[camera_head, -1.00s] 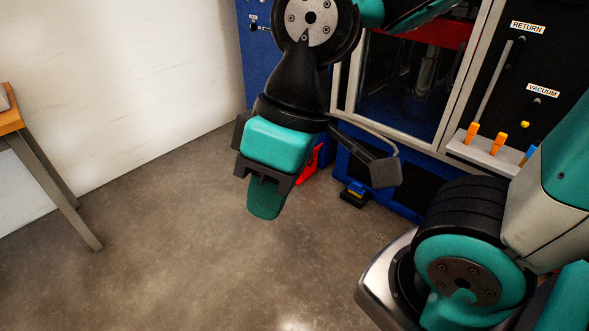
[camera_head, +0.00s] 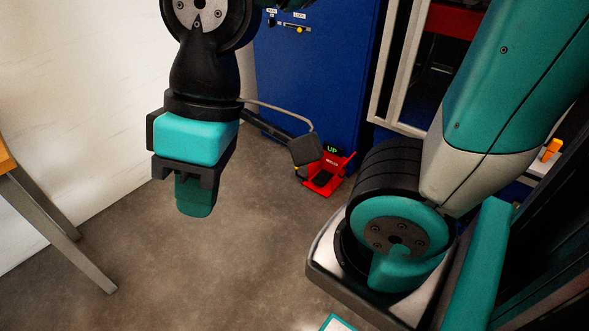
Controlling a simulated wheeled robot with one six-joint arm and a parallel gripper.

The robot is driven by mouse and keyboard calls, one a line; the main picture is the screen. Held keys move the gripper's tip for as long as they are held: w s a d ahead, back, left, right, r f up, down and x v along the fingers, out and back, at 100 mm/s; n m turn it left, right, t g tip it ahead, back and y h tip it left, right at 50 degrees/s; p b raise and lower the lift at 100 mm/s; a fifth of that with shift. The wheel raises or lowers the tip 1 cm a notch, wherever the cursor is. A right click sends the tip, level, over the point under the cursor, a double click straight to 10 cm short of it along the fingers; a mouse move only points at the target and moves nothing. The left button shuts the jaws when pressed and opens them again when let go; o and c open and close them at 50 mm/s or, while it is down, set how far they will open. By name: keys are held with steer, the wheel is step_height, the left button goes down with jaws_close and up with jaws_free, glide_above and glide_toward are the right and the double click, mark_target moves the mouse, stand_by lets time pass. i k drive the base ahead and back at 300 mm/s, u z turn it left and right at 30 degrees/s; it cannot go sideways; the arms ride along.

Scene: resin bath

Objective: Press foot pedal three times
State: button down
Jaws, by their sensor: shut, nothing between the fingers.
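The red foot pedal (camera_head: 326,175) sits on the floor at the foot of the blue cabinet, with a small display above it that reads "UP". A dark square part on a bracket from my arm covers some of its left side. My gripper (camera_head: 194,203) points down, its teal fingers together with nothing visible between them. In the picture it hangs to the left of the pedal, apart from it and above the floor.
The blue cabinet (camera_head: 318,80) has a small latch labelled "LOCK" near its top. A table with a metal leg (camera_head: 65,235) stands at the left by the white wall (camera_head: 100,100). The grey floor (camera_head: 190,280) below my gripper is clear.

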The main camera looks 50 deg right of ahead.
mark_target(323, 175)
steer(key=z, duration=0.1)
steer(key=i, duration=1.25)
steer(key=z, duration=0.9)
steer(key=i, duration=0.75)
steer(key=z, duration=1.4)
steer(key=i, duration=0.6)
steer(key=z, duration=0.5)
